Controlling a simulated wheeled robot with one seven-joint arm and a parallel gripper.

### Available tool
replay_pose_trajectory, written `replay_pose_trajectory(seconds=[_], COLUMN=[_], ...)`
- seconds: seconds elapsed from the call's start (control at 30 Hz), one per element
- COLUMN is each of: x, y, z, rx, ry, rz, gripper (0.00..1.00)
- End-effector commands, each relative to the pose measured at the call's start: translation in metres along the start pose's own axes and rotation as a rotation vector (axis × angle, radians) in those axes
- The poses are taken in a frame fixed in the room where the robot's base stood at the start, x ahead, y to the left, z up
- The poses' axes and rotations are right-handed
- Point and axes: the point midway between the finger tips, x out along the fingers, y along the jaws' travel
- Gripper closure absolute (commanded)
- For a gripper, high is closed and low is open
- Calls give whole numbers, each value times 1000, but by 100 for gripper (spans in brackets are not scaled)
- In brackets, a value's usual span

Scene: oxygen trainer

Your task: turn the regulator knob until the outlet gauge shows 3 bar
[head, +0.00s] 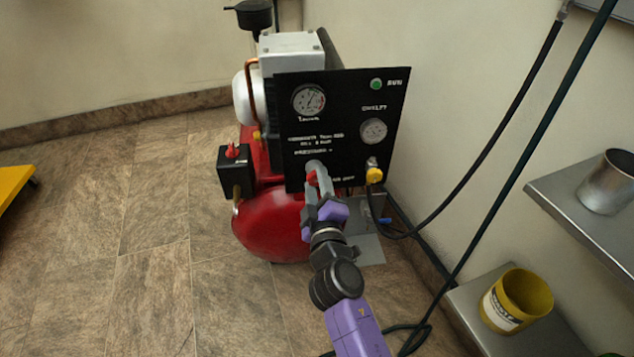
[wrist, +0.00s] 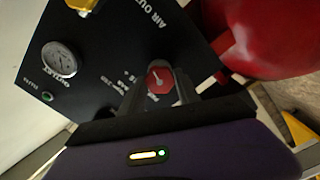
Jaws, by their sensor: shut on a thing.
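The regulator knob is red with a pale pointer line; it shows in the wrist view (wrist: 159,78) and as a red bit between my fingers in the head view (head: 312,178). My gripper (head: 317,176) is shut on the knob, with a finger on either side of it; it also shows in the wrist view (wrist: 160,92). The outlet gauge (head: 373,131) is a round white dial at the right of the black panel (head: 345,90). It also shows in the wrist view (wrist: 60,60). Its needle is too small to read for certain.
The tank gauge (head: 308,100) is at the panel's upper left, and a green run lamp (head: 376,84) at its upper right. A yellow outlet fitting (head: 374,175) is right of my gripper. A red tank (head: 268,226) lies below. A black hose (head: 480,175) hangs at the right.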

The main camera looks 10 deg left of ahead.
Motion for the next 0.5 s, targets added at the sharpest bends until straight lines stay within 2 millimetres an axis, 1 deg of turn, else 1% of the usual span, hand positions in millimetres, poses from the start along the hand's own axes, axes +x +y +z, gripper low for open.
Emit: replay_pose_trajectory(seconds=[0.2,0.5], x=[0,0], y=[-1,-2], z=[-1,-1], rx=[-190,-379], ry=[0,1], rz=[-2,-2], gripper=[100,100])
